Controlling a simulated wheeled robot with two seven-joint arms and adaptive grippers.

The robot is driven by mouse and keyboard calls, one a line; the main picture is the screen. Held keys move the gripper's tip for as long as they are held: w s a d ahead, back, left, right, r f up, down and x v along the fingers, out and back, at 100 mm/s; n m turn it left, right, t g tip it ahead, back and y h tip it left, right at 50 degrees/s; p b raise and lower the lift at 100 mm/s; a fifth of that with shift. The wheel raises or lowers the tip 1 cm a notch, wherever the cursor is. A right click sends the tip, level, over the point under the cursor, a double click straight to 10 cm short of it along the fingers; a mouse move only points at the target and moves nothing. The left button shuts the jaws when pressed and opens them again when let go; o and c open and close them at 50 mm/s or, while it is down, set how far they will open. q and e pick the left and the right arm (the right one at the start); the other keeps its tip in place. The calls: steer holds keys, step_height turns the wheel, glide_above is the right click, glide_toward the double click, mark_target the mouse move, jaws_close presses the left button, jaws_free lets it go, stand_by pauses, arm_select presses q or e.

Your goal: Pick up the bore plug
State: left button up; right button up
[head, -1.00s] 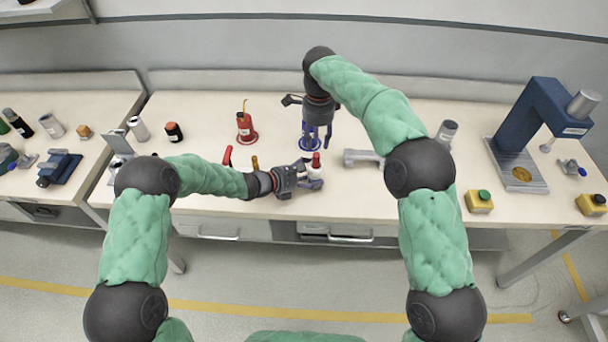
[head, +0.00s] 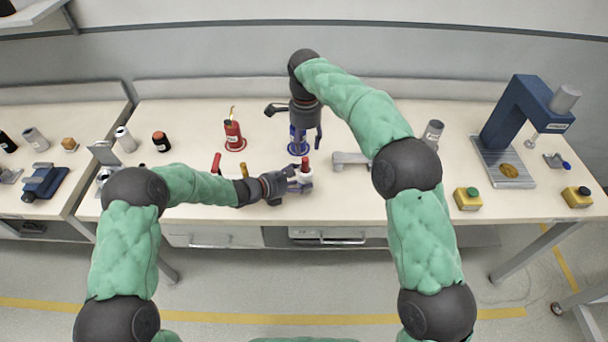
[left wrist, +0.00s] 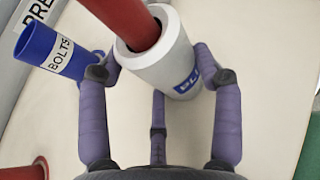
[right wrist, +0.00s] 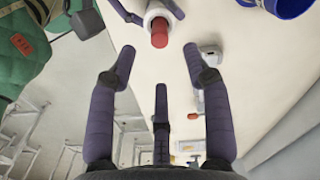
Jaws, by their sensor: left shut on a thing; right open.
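A red rod, which I take to be the bore plug (head: 306,163), stands in a pale hollow cylinder (head: 304,176) near the bench's front. In the left wrist view the red rod (left wrist: 140,20) sits inside the cylinder's mouth, and a blue label on the cylinder (left wrist: 165,62) is partly hidden. My left gripper (left wrist: 158,72) is shut on the pale cylinder, one finger on each side. My right gripper (head: 298,130) is open and empty, farther back. In the right wrist view the rod's red end (right wrist: 159,35) lies beyond its open fingers.
A blue cup marked BOLTS (left wrist: 45,45) stands just behind the cylinder. A red container (head: 233,133) and a red-handled item (head: 216,163) are to the left. A grey bracket-like item (head: 350,160) lies right.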

mark_target(305, 159)
steer(key=n, duration=0.5)
steer(key=shift+r, duration=0.35)
steer(key=n, duration=0.2)
steer(key=shift+w+r+n, duration=0.1)
steer(key=shift+r+n, duration=0.15)
steer(key=shift+n, duration=0.15)
steer(key=n, duration=0.4)
steer(key=shift+r+n, duration=0.3)
steer(key=n, duration=0.4)
steer(key=shift+r+n, duration=0.3)
step_height(305, 159, down, 10)
steer(key=n, duration=1.6)
jaws_close()
